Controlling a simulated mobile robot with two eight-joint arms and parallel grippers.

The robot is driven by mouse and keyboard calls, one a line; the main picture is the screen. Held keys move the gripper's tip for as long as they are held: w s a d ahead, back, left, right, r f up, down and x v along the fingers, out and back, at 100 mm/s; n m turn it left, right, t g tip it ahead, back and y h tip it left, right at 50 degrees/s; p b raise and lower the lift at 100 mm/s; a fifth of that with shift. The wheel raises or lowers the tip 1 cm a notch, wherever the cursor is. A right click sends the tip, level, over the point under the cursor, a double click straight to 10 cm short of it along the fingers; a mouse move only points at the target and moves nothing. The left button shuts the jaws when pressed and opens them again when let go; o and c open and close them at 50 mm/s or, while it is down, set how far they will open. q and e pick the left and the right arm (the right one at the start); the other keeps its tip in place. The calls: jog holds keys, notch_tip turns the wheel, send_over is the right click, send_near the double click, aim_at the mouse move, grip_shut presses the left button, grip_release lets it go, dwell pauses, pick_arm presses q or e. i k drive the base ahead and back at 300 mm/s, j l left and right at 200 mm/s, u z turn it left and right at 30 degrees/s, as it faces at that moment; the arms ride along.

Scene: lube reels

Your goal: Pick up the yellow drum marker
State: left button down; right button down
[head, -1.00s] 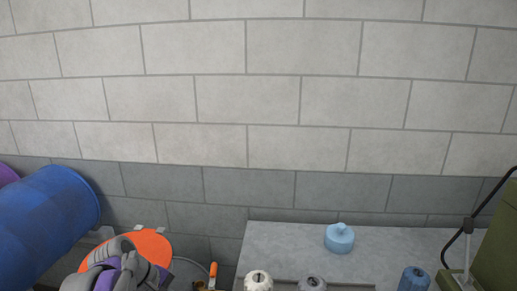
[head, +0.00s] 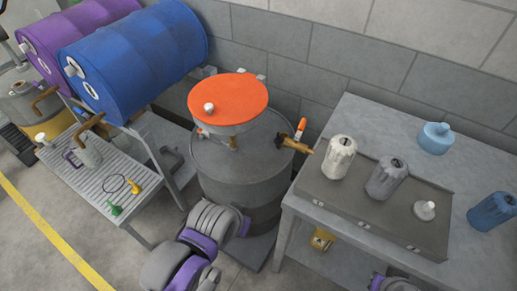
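A small yellow piece (head: 134,187), which looks like the yellow drum marker, lies on the grey slatted shelf (head: 88,186) at the left, below the blue drum. A similar green piece (head: 115,209) lies just in front of it, and a thin dark ring (head: 114,183) lies beside it. Part of one of my arms shows at the bottom middle, well to the right of the yellow piece. A bit of another arm shows at the bottom edge, right of centre. No gripper fingers are visible.
A blue drum (head: 145,50) and a purple drum (head: 75,38) lie on a rack above the shelf. A grey upright drum (head: 240,165) with an orange disc (head: 228,99) stands centrally. A grey table (head: 330,215) with several containers is at the right.

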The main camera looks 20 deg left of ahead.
aim_at(136, 189)
jog(key=u, duration=2.3)
